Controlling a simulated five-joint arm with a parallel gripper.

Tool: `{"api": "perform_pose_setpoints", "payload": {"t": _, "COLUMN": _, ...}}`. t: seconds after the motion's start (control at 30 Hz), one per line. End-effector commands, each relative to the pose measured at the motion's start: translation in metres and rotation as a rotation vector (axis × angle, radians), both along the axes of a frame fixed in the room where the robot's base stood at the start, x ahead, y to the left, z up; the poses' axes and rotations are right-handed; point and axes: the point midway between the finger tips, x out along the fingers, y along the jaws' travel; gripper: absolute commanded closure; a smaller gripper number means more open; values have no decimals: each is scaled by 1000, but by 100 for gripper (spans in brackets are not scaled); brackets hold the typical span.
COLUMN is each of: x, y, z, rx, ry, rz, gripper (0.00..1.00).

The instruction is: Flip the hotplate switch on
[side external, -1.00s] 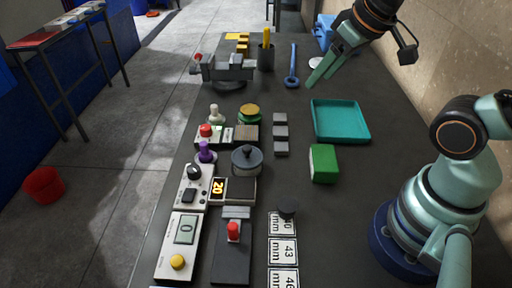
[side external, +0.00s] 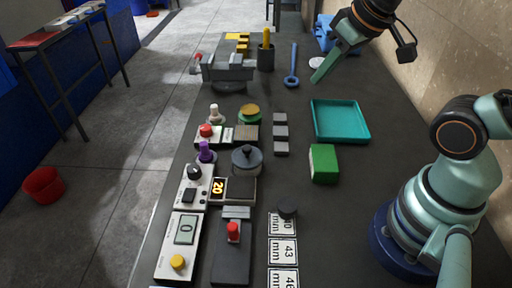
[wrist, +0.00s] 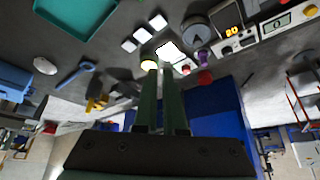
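The hotplate is a dark plate (side external: 241,188) with an orange "20" display (side external: 217,188), left of centre in the side view. Left of it is a white control panel (side external: 203,189) with a black knob (side external: 194,172) and a small black rocker switch (side external: 189,195). The switch's position is too small to tell. The lit display (wrist: 231,50) also shows at the upper right of the wrist view. My gripper (side external: 315,79) is above the far right of the bench, well away from the panel. Its green fingers (wrist: 159,70) are close together, with nothing between them.
A timer box (side external: 185,232) and a red-handled press (side external: 232,255) are nearer. A teal tray (side external: 341,121) and a green block (side external: 323,164) are to the right.

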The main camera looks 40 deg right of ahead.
Motion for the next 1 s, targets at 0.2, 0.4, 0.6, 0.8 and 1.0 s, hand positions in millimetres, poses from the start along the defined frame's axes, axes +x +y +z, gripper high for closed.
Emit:
{"api": "perform_pose_setpoints", "payload": {"t": 0.2, "x": 20, "y": 15, "z": 18, "rx": 90, "ry": 61, "rz": -139, "gripper": 100}}
{"api": "perform_pose_setpoints", "payload": {"t": 0.4, "x": 50, "y": 39, "z": 37, "rx": 204, "ry": 156, "rz": -373, "gripper": 100}}
{"api": "perform_pose_setpoints", "payload": {"t": 0.6, "x": 81, "y": 68, "z": 48, "rx": 287, "ry": 247, "rz": -624, "gripper": 100}}
{"api": "perform_pose_setpoints", "payload": {"t": 0.8, "x": 110, "y": 102, "z": 49, "rx": 336, "ry": 324, "rz": -885, "gripper": 100}}
{"api": "perform_pose_setpoints", "payload": {"t": 1.0, "x": 134, "y": 139, "z": 42, "rx": 355, "ry": 378, "rz": -1156, "gripper": 100}}
